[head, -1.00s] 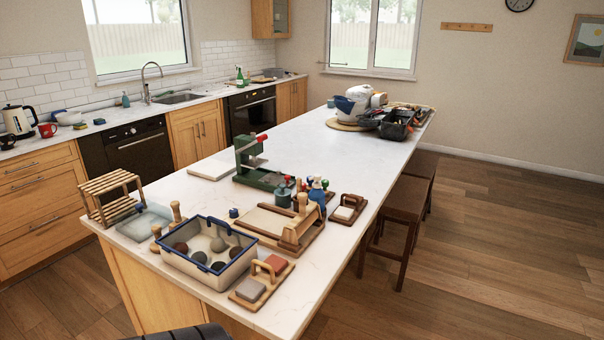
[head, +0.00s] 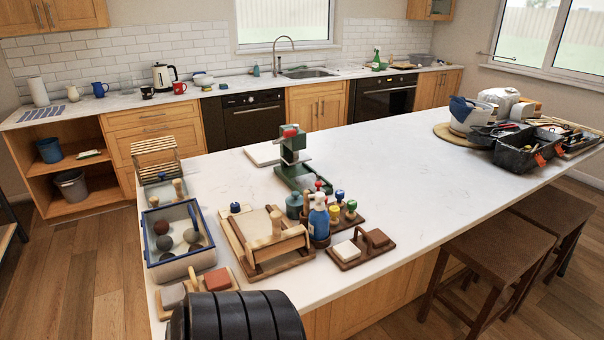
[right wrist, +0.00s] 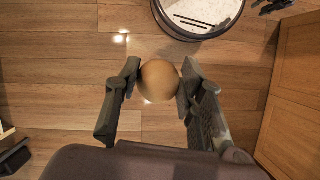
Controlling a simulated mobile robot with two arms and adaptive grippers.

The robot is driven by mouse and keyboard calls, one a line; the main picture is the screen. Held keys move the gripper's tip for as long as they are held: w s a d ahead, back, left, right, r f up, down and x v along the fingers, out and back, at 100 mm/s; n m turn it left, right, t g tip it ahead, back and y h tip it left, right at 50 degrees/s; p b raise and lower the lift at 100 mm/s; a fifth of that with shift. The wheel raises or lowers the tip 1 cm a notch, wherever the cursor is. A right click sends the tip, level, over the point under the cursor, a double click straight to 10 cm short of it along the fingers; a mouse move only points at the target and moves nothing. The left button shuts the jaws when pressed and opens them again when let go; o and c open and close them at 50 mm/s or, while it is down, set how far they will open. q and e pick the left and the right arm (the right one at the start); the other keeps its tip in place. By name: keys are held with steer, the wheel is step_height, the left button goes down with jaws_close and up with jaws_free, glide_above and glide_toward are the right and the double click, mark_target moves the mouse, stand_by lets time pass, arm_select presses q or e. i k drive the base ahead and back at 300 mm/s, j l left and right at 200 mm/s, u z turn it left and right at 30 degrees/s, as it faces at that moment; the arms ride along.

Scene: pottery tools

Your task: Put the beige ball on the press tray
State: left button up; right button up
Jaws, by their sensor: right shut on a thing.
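A beige ball (right wrist: 158,81) is held between the two fingers of my right gripper (right wrist: 157,84) in the right wrist view, above the wooden floor. The ball and this gripper do not show in the head view. A green press (head: 292,147) with a red part on top stands on the white island in the head view. My left gripper is in neither view.
A blue-rimmed bin (head: 173,272) with several balls stands at the island's near left. A wooden frame (head: 262,262), a blue spray bottle (head: 319,217) and small jars crowd the front of the press. Stools (head: 490,243) stand at the right. The worktop's middle is clear.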

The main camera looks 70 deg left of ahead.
mark_target(308, 181)
steer(key=i+l+u, duration=0.1)
steer(key=i+u, duration=0.15)
steer(key=i, duration=0.3)
steer(key=i+l+u, duration=0.25)
steer(key=i, duration=0.25)
steer(key=u, duration=2.2)
